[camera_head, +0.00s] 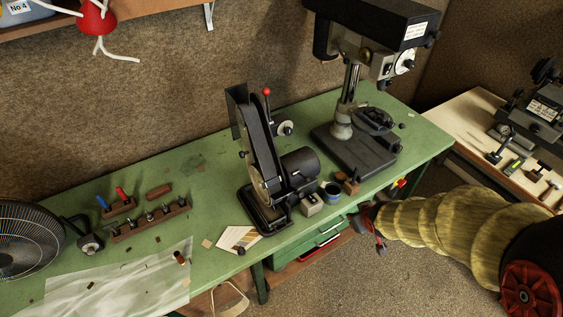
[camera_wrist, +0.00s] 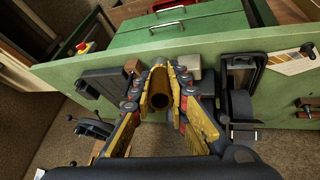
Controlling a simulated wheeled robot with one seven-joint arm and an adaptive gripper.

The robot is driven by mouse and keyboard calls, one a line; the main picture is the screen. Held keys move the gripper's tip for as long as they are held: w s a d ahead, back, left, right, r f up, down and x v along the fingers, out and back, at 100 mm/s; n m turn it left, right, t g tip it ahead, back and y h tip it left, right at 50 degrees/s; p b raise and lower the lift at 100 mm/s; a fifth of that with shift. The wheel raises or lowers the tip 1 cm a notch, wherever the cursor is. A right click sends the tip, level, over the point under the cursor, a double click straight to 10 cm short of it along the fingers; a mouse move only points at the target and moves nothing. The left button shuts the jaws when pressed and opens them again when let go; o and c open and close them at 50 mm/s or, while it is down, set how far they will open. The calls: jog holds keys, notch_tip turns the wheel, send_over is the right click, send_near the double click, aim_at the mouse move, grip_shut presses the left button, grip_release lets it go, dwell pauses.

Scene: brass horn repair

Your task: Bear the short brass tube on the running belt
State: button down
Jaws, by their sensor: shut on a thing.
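The short brass tube (camera_wrist: 160,98) is between the fingertips of my gripper (camera_wrist: 160,88) in the wrist view, its round open end facing the camera. My gripper is shut on it. In the head view my gripper (camera_head: 372,222) is off the bench's front edge, right of the belt grinder, and the tube cannot be made out there. The belt grinder (camera_head: 262,150) stands on the green bench, its belt upright and leaning, with a red-knobbed lever. It also shows in the wrist view (camera_wrist: 238,105), right of the tube and apart from it. Whether the belt runs cannot be told.
The green bench (camera_head: 215,170) has drawers below. A drill press (camera_head: 362,150) stands right of the grinder. A small block (camera_head: 311,205), a blue tin (camera_head: 331,192) and a wooden block (camera_head: 352,185) sit near the front edge. A fan (camera_head: 28,240) stands left.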

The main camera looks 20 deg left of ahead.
jog(key=s+a+r+n+y+p, duration=0.1)
jog(key=s+a+r+n+y, duration=0.1)
jog(key=a+r, duration=0.3)
jog(key=s+a+r+n+t+y+p, duration=0.1)
jog(key=s+a+r+n+y+p, duration=0.1)
jog(key=a+r+n+y, duration=0.3)
jog(key=s+a, duration=0.1)
jog(key=a, duration=0.3)
jog(key=shift+s+a+r+t, duration=0.15)
jog(key=shift+s+a+t, duration=0.15)
jog(key=shift+a, duration=0.1)
